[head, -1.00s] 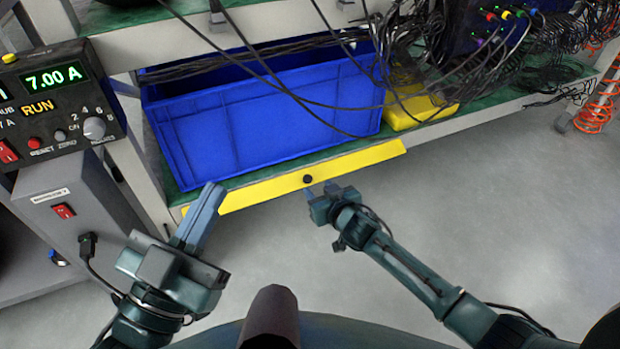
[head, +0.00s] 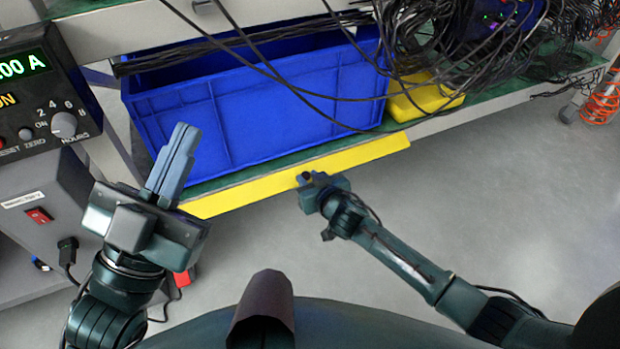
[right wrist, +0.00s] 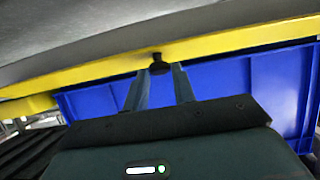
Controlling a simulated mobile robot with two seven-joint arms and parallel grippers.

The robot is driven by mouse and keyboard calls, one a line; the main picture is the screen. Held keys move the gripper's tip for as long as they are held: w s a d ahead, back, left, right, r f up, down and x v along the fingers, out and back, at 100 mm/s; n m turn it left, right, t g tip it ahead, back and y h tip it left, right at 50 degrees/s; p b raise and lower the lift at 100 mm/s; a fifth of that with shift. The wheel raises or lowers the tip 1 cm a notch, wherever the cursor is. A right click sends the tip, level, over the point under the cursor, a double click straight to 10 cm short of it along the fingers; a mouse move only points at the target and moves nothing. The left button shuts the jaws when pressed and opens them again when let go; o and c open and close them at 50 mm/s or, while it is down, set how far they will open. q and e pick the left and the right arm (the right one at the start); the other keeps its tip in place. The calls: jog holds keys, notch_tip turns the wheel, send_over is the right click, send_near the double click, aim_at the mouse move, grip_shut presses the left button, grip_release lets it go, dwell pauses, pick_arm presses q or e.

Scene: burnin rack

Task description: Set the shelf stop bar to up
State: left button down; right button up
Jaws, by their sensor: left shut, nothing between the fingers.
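The yellow stop bar (head: 345,163) runs along the front edge of the lower shelf, in front of the blue bin. In the right wrist view the bar (right wrist: 225,40) crosses the picture and carries a black knob (right wrist: 158,64). My right gripper (head: 306,178) is at the middle of the bar. Its two fingers (right wrist: 155,78) are apart, with the knob between or just past their tips; I cannot tell if they touch it. In the head view the gripper partly hides the knob. My left gripper (head: 184,132) is shut and empty, before the bin's left side.
The blue bin (head: 260,115) fills the left of the shelf, a yellow object (head: 425,98) beside it. Black cables hang across the bin and shelf. A power unit (head: 40,95) stands at left. The grey floor (head: 500,190) at right is clear.

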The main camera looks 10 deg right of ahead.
aim_at(306, 175)
grip_shut()
pick_arm(q)
jog(key=shift+f+n+y+p, duration=0.3)
jog(key=shift+y, duration=0.2)
pick_arm(e)
jog(key=shift+r, duration=0.1)
pick_arm(q)
jog(key=shift+w+n+p, duration=0.1)
jog(key=shift+n+p, duration=0.2)
jog(key=shift+p, duration=0.05)
pick_arm(e)
jog(key=shift+r, duration=0.15)
